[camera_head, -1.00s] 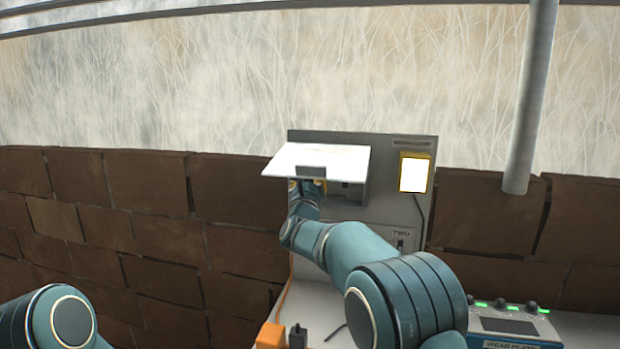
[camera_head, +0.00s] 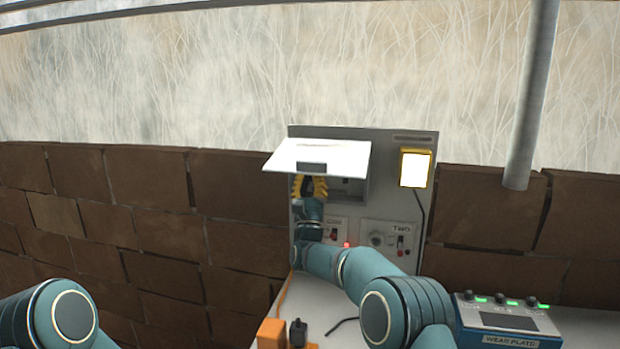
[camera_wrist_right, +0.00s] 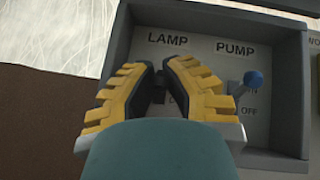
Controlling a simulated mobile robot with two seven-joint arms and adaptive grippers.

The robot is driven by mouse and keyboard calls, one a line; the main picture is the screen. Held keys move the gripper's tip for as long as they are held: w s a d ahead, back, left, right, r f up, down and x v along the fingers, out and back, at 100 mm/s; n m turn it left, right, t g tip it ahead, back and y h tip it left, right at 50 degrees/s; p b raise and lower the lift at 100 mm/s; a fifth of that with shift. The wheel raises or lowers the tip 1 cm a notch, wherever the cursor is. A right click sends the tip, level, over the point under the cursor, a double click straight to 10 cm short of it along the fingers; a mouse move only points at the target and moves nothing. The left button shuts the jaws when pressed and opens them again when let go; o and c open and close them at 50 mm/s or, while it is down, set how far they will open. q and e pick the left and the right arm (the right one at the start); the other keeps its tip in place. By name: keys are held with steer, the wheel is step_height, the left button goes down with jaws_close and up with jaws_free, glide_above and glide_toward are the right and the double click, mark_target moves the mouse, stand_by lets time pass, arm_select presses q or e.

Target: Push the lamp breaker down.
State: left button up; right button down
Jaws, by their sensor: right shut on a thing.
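The breaker box (camera_head: 352,187) is open under a raised white cover (camera_head: 320,157) on the grey panel. In the right wrist view, the LAMP label (camera_wrist_right: 168,40) is above my right gripper (camera_wrist_right: 163,72), whose yellow-and-black fingers are closed in at the lamp breaker's place. The lamp breaker is mostly hidden between the fingers, so its position cannot be read. The pump breaker (camera_wrist_right: 250,82), with a blue knob, stands just right of the fingers, near ON. In the head view the right gripper (camera_head: 311,180) is under the cover. My left gripper is out of view.
A lit yellow-framed lamp (camera_head: 415,168) hangs right of the box. Below are switches marked TWO (camera_head: 400,240) and a red light (camera_head: 347,245).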

steer(key=c, duration=1.2)
jaws_free()
steer(key=v, duration=0.7)
steer(key=shift+s+f, duration=0.15)
